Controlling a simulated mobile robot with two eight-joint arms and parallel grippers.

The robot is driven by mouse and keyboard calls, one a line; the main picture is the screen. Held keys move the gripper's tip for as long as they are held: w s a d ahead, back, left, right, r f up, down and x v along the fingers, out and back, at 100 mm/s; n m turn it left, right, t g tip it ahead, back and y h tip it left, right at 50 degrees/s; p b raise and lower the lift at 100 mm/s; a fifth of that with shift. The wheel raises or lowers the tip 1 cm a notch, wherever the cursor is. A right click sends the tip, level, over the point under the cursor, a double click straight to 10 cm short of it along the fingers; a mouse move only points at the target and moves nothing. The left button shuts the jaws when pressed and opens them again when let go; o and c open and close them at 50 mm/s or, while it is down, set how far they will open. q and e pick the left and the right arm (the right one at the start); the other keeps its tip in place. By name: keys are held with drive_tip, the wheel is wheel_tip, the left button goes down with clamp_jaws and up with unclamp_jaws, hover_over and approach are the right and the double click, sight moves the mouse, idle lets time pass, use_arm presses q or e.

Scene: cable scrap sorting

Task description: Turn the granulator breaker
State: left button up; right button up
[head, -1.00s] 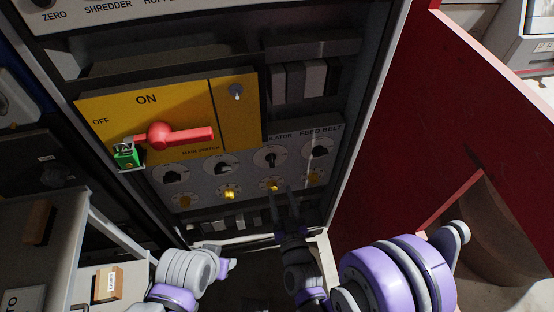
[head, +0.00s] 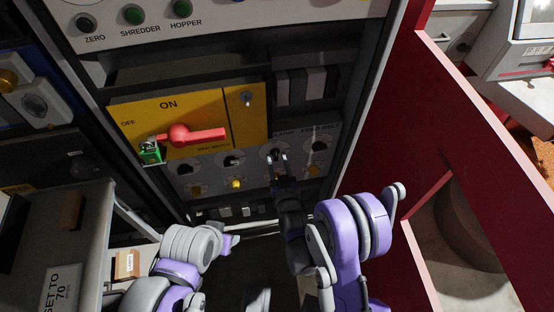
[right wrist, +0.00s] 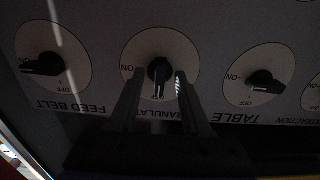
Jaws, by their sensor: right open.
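The granulator breaker is a black rotary knob on a round white dial (right wrist: 159,70), with its label upside down in the right wrist view. Its handle lies along the line to the OFF mark. In the head view the granulator dial (head: 272,150) is partly hidden by my right gripper (head: 277,160). My right gripper (right wrist: 156,82) is open, with one finger on each side of the granulator knob. I cannot tell whether the fingers touch it.
The feed belt knob (right wrist: 42,66) and table knob (right wrist: 262,82) flank the granulator dial. Above the dials is a yellow main switch panel (head: 200,100) with a red handle (head: 200,135) and green padlock (head: 151,153). A red door (head: 450,130) stands open at right.

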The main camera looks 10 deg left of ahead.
clamp_jaws()
